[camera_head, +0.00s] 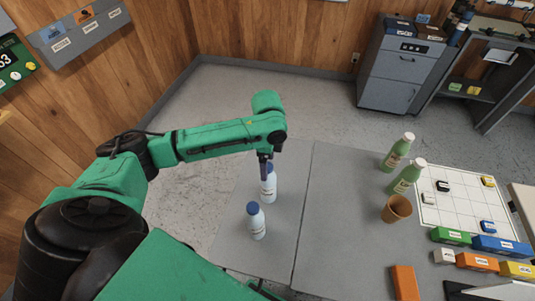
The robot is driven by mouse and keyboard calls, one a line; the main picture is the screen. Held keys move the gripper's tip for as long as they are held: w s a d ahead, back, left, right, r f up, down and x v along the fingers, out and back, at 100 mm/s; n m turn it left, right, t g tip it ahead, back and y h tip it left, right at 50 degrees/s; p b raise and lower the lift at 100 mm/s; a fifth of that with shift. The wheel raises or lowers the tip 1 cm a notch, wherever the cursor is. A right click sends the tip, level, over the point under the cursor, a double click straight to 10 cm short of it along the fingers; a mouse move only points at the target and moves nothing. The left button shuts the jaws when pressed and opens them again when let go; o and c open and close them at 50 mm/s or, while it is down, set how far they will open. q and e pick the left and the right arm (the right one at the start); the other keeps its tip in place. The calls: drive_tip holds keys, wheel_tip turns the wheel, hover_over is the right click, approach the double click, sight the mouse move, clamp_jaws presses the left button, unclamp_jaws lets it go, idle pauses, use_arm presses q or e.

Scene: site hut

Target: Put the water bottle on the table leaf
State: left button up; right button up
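Two white bottles with blue caps are at the left part of the table. The nearer water bottle (257,224) stands upright on the grey table leaf (230,250), left of the seam in the tabletop. The farther water bottle (268,189) is upright over the same leaf; I cannot tell whether its base touches the surface. My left gripper (265,168) points down at the cap of the farther bottle. Its fingers are small and partly merged with the bottle, so their opening and any hold on it are unclear. My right gripper is not in view.
Right of the seam are two green bottles (398,152), a brown cup (396,209), a white grid board (456,200) and several coloured blocks (451,237). The main tabletop (340,215) is clear just right of the seam. A grey cabinet (395,75) stands against the back wall.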

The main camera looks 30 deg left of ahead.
use_arm(q)
wheel_tip(320, 180, up, 10)
drive_tip(key=b, duration=0.1)
drive_tip(key=shift+f, duration=0.15)
